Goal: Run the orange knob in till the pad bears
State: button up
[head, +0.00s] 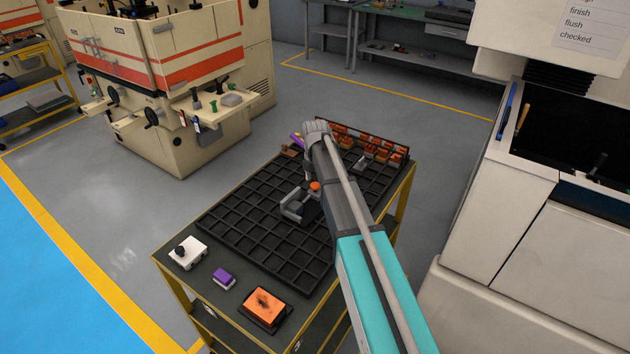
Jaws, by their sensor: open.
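The orange knob (315,186) shows just left of my arm, over the black gridded tray. A grey U-shaped clamp (291,208) sits beside and below it on the tray, partly covered by my arm. The pad and whatever it faces are too small or hidden to make out, so I cannot tell whether the pad touches anything. My arm reaches across the tray from the lower right, and its wrist end is above the tray's back part. My gripper is hidden behind the arm.
The black tray (225,219) lies on a yellow-framed cart. Orange and copper electrodes (358,163) stand at its back right. A white box (188,252), a purple block (223,279) and an orange block (264,306) sit along the front edge. A machine (505,215) stands close on the right.

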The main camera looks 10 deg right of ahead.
jog(key=shift+f+b, duration=0.4)
jog(key=shift+f, duration=0.15)
jog(key=c, duration=0.9)
jog(key=shift+o, duration=0.2)
